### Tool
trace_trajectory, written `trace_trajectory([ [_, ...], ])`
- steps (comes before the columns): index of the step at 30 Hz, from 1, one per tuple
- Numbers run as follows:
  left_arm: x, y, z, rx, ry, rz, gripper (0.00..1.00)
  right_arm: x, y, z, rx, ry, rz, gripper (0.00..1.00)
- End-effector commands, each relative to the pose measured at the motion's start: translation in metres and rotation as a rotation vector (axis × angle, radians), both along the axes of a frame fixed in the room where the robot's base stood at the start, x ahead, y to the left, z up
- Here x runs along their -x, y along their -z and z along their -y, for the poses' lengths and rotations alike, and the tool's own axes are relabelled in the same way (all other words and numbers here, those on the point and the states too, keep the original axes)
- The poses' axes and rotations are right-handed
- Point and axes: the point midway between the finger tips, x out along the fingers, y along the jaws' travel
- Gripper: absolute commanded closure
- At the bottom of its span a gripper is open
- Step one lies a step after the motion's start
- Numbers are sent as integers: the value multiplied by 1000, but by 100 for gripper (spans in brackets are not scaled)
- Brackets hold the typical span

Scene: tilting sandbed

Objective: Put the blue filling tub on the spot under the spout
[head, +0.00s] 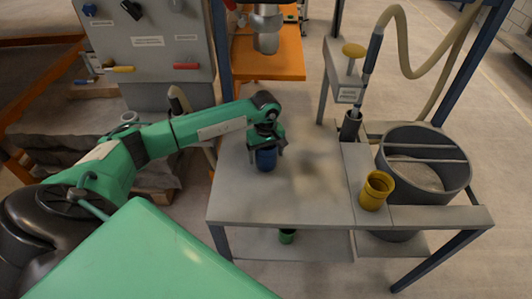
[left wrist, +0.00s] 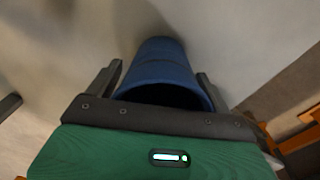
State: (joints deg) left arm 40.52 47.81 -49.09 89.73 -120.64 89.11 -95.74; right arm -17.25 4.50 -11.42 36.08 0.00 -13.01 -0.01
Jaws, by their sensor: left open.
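The blue filling tub (head: 266,160) stands on the grey table, left of its middle. My left gripper (head: 266,148) is over it from above, with its fingers open. In the left wrist view the blue tub (left wrist: 165,65) lies between the two fingers of the left gripper (left wrist: 160,80). I cannot tell whether the fingers touch it. A grey metal cylinder (head: 266,30) hangs at the top, behind the table; I cannot tell whether it is the spout. No marked spot is clear to me. My right gripper does not show.
The grey table (head: 240,205) has a sandy smear (head: 315,165) right of the tub. A yellow cup (head: 376,190) and a large grey bin (head: 425,165) are at the right. A hose (head: 400,40) with a blue handle stands behind. A green cup (head: 287,236) is on the lower shelf.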

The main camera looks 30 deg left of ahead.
Motion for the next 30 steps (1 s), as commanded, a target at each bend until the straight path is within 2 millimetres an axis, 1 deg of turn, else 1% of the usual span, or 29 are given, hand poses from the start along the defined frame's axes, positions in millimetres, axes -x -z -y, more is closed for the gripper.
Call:
trace_trajectory([
  [2, 0, -5, 0, 0, 0, 0, 17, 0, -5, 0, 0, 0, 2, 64],
  [5, -1, -16, -1, 0, -1, 5, 17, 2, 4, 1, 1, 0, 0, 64],
  [10, -1, -52, -1, -2, 0, 6, 17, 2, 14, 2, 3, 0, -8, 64],
  [15, 0, -89, -1, -1, 1, 6, 17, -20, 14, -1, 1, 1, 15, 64],
  [18, 0, -105, -1, -1, -1, 3, 17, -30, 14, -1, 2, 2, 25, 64],
  [21, 1, -115, -1, 0, -1, 2, 17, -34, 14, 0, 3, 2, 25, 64],
  [24, 1, -121, -1, 0, 0, 0, 17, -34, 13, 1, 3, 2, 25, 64],
  [30, 1, -123, -1, 0, 0, 0, 17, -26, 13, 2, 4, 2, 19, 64],
])
